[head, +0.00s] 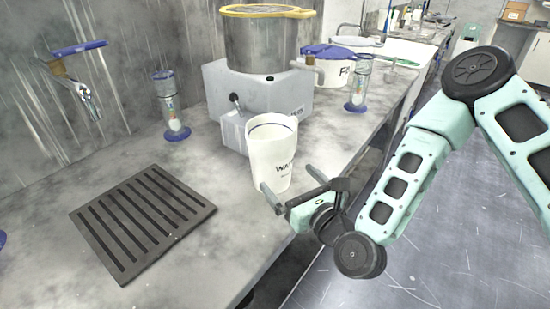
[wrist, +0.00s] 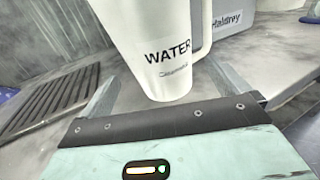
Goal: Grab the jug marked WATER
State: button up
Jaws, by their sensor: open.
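The white jug marked WATER (head: 270,160) stands upright on the counter, in front of the grey machine. It fills the upper middle of the wrist view (wrist: 160,75), with the WATER print facing my gripper and its handle on the right. My gripper (head: 292,182) is open at the counter's front edge, close to the jug. In the wrist view, one finger (wrist: 103,98) shows left of the jug and the other (wrist: 232,80) right of it, below the handle. I cannot tell whether either finger touches the jug.
A dark slotted drain mat (head: 143,220) lies left of the jug. The grey machine (head: 262,95) with a metal pot (head: 265,45) stands behind. Blue-based glass tubes (head: 172,108) (head: 358,85) and a white jug with a blue lid (head: 335,68) stand farther back.

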aim_at(273, 161)
jog(key=x, duration=0.3)
jog(key=shift+r, duration=0.1)
jog(key=shift+p+x, duration=1.1)
jog(key=shift+x, duration=1.5)
jog(key=shift+r, duration=0.2)
jog(key=c, duration=1)
